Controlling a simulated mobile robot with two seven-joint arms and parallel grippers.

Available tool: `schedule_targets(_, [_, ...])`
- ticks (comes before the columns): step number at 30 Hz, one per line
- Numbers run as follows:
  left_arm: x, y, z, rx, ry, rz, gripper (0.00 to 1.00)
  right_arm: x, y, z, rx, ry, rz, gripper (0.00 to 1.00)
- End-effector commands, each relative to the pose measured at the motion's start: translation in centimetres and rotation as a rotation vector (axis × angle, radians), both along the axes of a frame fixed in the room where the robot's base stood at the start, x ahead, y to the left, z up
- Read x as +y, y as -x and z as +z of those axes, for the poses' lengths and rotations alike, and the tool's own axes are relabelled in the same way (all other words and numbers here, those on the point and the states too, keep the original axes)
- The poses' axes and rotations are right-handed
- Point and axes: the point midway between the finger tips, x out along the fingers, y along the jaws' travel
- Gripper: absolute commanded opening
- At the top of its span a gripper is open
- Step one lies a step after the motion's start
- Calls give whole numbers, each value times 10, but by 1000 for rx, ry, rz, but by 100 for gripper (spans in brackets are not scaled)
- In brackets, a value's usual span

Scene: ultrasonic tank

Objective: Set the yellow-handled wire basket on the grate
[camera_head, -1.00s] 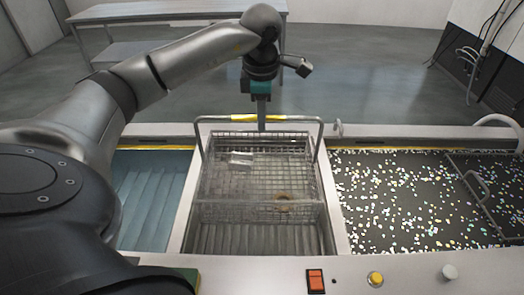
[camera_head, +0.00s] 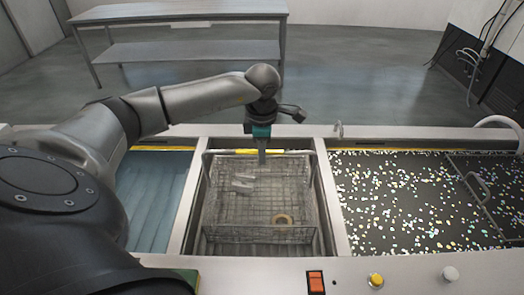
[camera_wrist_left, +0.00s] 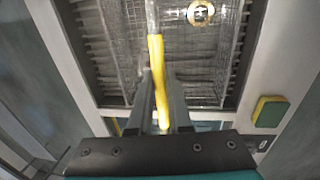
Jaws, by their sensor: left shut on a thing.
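The wire basket (camera_head: 228,217) sits low inside the middle tank, with its yellow handle grip (camera_head: 245,153) across the top at the far side. Inside it lie a metal block piece (camera_head: 243,183) and a brass ring (camera_head: 283,219). My left gripper (camera_head: 262,160) is shut on the yellow handle. The left wrist view shows the yellow grip (camera_wrist_left: 157,75) between my two fingers. Ribbed slats of the grate (camera_head: 225,248) show below the basket's near side; I cannot tell whether the basket touches them. My right gripper is not in view.
A left tank (camera_head: 150,200) holds bluish liquid over ribs. A right tank (camera_head: 400,205) is dark with many pale specks and a wire handle (camera_head: 478,190). The front rim carries an orange switch (camera_head: 316,282) and a yellow knob (camera_head: 375,279).

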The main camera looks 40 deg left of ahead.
Motion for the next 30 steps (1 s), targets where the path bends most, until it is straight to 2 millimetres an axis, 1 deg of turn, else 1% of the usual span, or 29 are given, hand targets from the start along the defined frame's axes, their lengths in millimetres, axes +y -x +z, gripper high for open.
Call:
schedule_targets(1, [0, -1, 3, -6, 1, 0, 0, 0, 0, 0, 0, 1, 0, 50])
schedule_targets(4, [0, -1, 1, -5, 0, 1, 0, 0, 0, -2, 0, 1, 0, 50])
schedule_targets(5, [0, 0, -1, 0, 0, 0, 20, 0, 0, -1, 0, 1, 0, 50])
schedule_targets(12, [0, 0, 0, 1, -1, 0, 47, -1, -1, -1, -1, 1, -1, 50])
schedule_targets(19, [0, 0, 0, 1, -1, 0, 47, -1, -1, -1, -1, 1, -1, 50])
schedule_targets(22, [0, 0, 4, -1, -1, 0, 47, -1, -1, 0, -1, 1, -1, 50])
schedule_targets(26, [-1, 2, 22, -3, -1, 1, 47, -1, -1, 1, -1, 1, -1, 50])
schedule_targets(30, [-4, 5, 53, -5, 0, 0, 47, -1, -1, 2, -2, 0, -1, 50])
